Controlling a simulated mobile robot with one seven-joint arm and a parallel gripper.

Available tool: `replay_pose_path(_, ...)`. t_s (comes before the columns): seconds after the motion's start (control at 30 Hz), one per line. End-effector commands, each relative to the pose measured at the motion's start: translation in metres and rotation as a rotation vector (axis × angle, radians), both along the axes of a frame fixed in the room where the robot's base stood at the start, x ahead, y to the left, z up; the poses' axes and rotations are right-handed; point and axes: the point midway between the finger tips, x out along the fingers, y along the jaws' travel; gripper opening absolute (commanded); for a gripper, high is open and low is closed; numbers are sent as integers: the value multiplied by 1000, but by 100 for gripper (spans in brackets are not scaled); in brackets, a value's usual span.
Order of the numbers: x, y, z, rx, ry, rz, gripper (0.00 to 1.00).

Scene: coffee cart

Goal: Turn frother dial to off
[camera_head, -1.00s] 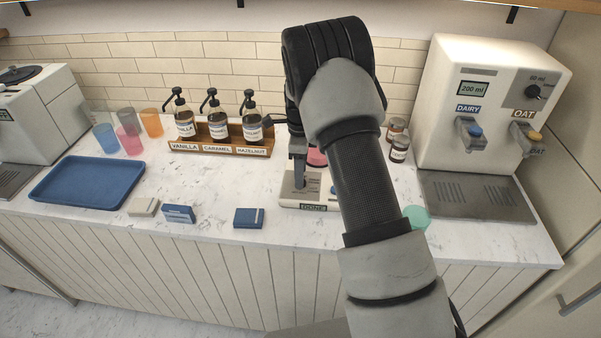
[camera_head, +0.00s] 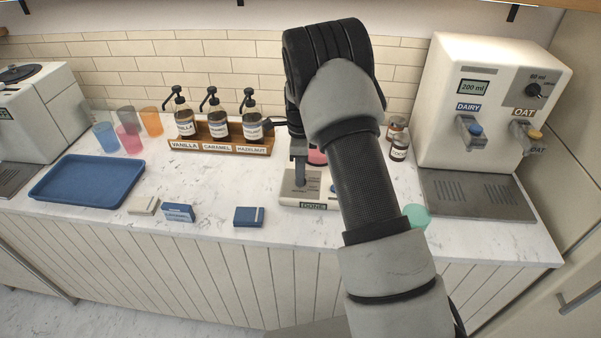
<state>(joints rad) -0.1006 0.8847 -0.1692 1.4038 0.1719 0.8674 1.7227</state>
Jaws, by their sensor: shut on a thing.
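My arm also covers the right side of the base. A pink round thing (camera_head: 316,157) shows partly behind the gripper.
A syrup rack (camera_head: 219,150) with pump bottles stands behind to the left. A blue tray (camera_head: 88,182) and small boxes (camera_head: 249,217) lie left. Jars (camera_head: 399,149), a green cup (camera_head: 417,216) and a milk dispenser (camera_head: 490,105) stand right.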

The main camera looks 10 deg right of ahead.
Motion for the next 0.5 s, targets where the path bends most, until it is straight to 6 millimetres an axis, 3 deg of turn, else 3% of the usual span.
replay_pose_path(0.5, 0, -1, -2, 0, -1, 397, 4)
